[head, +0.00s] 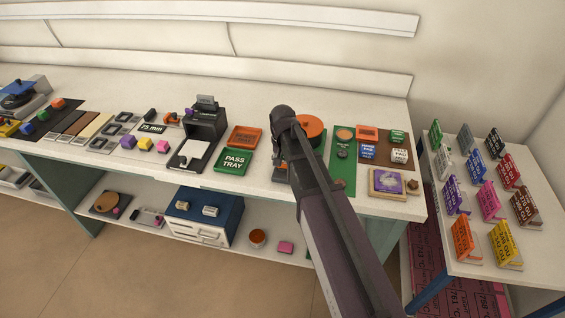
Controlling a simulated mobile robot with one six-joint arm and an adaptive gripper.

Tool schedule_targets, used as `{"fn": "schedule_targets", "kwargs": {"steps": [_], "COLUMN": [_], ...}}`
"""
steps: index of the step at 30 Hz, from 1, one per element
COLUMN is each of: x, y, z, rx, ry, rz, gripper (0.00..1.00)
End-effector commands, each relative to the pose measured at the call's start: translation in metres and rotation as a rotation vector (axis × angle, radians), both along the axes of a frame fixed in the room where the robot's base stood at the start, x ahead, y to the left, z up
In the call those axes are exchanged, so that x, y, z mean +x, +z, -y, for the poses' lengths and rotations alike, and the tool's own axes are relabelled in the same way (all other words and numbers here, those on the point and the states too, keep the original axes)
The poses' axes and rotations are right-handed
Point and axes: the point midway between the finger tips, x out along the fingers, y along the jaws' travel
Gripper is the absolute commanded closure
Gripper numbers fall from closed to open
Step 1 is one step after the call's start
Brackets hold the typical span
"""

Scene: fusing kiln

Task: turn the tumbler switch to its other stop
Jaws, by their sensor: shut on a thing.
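I cannot pick out the tumbler switch for certain. A small dark and orange item (280,168) shows partly beside my arm, on the white bench; my arm hides the rest, and I cannot tell what it is. A dark upright device (205,123) stands further left on the bench, with small coloured parts on its top. My arm rises from the bottom right and bends over the bench at mid-picture. My gripper cannot be made out; the arm covers that area.
An orange tray (244,136) and a green pass tray (233,161) lie left of my arm. A round orange thing (310,126) sits behind it. A green mat (342,176) lies to the right. A side table (520,271) holds several coloured upright cards.

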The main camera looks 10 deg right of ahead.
Motion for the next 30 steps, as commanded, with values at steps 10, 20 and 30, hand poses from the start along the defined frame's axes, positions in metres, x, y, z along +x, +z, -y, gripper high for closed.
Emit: {"fn": "schedule_targets", "kwargs": {"steps": [10, 20, 30], "x": [-0.0006, -0.0008, -0.0009], "y": [-0.0003, -0.0004, -0.0004], "z": [0.0, -0.0001, -0.0001], "rx": [0.0, 0.0, 0.0], "ry": [0.261, 0.574, 0.897], "rz": [-0.001, -0.001, -0.002], "gripper": [0.91, 0.91, 0.91]}}
